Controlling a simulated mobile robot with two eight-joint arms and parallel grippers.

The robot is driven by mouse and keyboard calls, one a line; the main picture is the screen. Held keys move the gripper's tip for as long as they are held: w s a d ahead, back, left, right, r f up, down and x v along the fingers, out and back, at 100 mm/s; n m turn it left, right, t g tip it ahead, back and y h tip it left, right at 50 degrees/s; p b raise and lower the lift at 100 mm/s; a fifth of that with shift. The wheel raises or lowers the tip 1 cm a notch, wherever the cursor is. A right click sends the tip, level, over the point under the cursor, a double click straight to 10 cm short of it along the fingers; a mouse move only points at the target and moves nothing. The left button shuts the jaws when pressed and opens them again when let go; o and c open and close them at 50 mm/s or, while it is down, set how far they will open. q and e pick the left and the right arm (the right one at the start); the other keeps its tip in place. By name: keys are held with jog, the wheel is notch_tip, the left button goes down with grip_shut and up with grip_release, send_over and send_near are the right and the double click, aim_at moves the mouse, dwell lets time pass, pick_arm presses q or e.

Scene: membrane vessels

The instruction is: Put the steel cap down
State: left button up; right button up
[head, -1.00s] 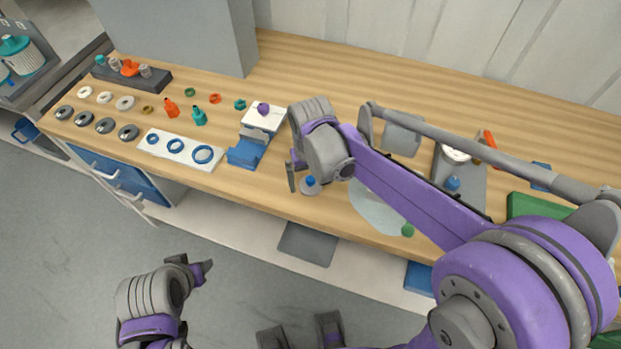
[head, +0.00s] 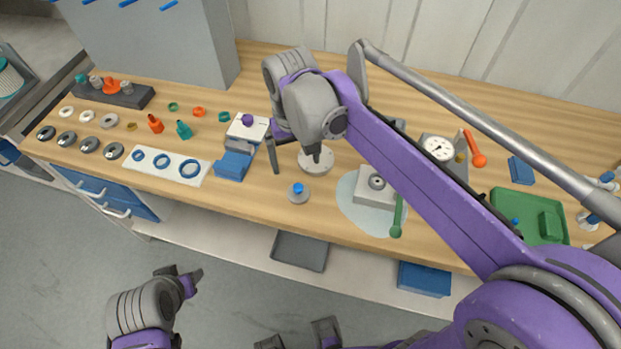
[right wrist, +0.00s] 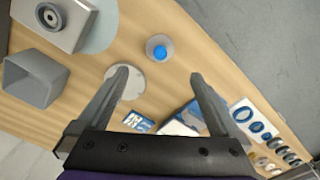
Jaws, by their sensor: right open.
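The steel cap, which I take to be the small grey disc with a blue knob (head: 299,196), sits upright on the wooden bench near its front edge. It also shows in the right wrist view (right wrist: 158,50), beyond the fingertips. My right gripper (head: 294,157) is open, behind and above the cap and apart from it. In the right wrist view the open jaws (right wrist: 160,79) have nothing between them. A pale round plate (head: 318,163) lies behind the cap, partly hidden by a right finger. My left gripper (head: 184,279) is low in front of the bench; its opening is unclear.
A blue block (head: 232,167) and a white strip with blue rings (head: 174,171) lie left of the cap. A grey block (head: 362,198) on a pale round mat and a green-handled tool (head: 397,220) are to the right. A green tray (head: 497,203) stands farther right.

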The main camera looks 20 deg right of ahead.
jog(key=s+d+f+t, duration=0.1)
jog(key=s+d+f, duration=0.1)
jog(key=s, duration=0.3)
jog(key=s+d+f+t, duration=0.2)
jog(key=s+f, duration=0.2)
jog(key=s+d+f+t, duration=0.2)
jog(key=s+f, duration=0.2)
jog(key=s, duration=0.1)
jog(key=shift+s+d, duration=0.3)
jog(key=shift+d, duration=0.05)
jog(key=shift+r, duration=0.1)
